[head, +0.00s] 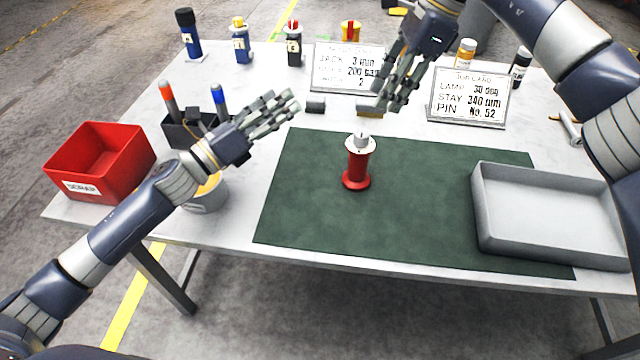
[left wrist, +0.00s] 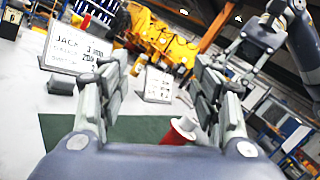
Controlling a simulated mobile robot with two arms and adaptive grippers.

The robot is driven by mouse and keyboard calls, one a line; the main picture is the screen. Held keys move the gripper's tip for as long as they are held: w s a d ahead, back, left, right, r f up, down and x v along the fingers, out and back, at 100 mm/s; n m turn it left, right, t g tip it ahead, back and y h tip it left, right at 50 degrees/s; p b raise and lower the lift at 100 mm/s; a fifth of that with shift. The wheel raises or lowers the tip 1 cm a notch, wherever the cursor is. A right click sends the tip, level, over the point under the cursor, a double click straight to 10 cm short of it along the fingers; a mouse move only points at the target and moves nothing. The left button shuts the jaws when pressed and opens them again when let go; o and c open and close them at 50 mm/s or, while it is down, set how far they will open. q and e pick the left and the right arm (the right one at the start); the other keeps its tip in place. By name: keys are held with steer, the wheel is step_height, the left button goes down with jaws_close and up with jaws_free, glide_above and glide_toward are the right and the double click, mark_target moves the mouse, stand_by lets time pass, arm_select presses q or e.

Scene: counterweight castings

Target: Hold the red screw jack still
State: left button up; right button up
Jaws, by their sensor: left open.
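The red screw jack (head: 357,167) stands upright on the green mat (head: 300,215), with a pale round top. My left gripper (head: 292,106) is open and empty, up and to the left of the jack, apart from it.
A red scrap bin (head: 98,165), a dark pen holder (head: 185,133) and a bucket (head: 208,195) stand at the left. A grey tray (head: 545,215) is at the right. Two signs (head: 347,70) (head: 470,98), small blocks (head: 316,105) and several bottles line the back. The mat around the jack is clear.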

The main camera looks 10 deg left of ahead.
arm_select(q)
steer(key=s+d+f+m+g+h, duration=0.1)
steer(key=s+d+f+m+g, duration=0.1)
steer(key=s+d+f+m, duration=0.35)
steer(key=m+g, duration=0.1)
steer(key=m, duration=0.1)
glide_toward(350, 170)
steer(key=shift+w+d+r, duration=0.6)
steer(key=shift+d+r, duration=0.15)
steer(key=shift+w+f+g+y, duration=0.1)
steer(key=shift+f+g+y, duration=0.15)
steer(key=shift+g+y, duration=0.05)
steer(key=x, duration=1)
steer(key=shift+w+d, duration=0.2)
steer(key=shift+d, duration=0.1)
